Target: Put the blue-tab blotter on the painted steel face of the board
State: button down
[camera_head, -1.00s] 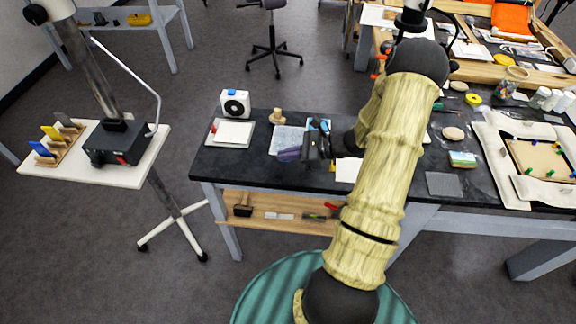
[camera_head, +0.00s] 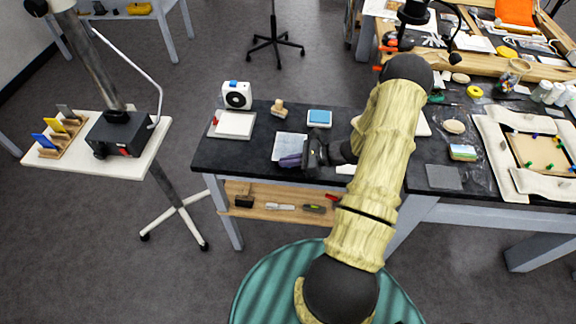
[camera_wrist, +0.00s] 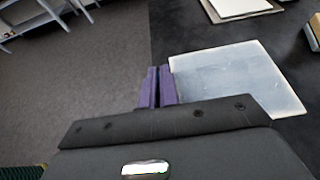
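My gripper (camera_head: 289,161) hangs low over the front of the dark worktop. Its two purple fingers (camera_wrist: 157,88) lie side by side, almost touching, with nothing seen between them. They are at the left edge of a pale, greyish flat panel (camera_head: 291,146), also in the wrist view (camera_wrist: 235,78); contact cannot be told. I cannot tell whether this panel is the board's painted steel face.
A white square pad (camera_head: 235,125), a white device with a round dark face (camera_head: 236,95) and a wooden stamp-like block (camera_head: 279,109) stand behind. A side stand (camera_head: 78,170) holds a rack of coloured plates (camera_head: 58,135) and a black box (camera_head: 120,135). The right worktop is crowded.

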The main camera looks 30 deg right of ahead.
jog(key=shift+a+f, duration=0.1)
jog(key=shift+f, duration=1.3)
jog(key=shift+f, duration=0.15)
jog(key=c, duration=1.7)
grip_release()
jog(key=shift+o, duration=0.3)
jog(key=shift+r, duration=0.25)
jog(key=b+v, duration=0.3)
jog(key=v, duration=0.9)
jog(key=shift+s+f, duration=0.1)
jog(key=shift+f, duration=0.05)
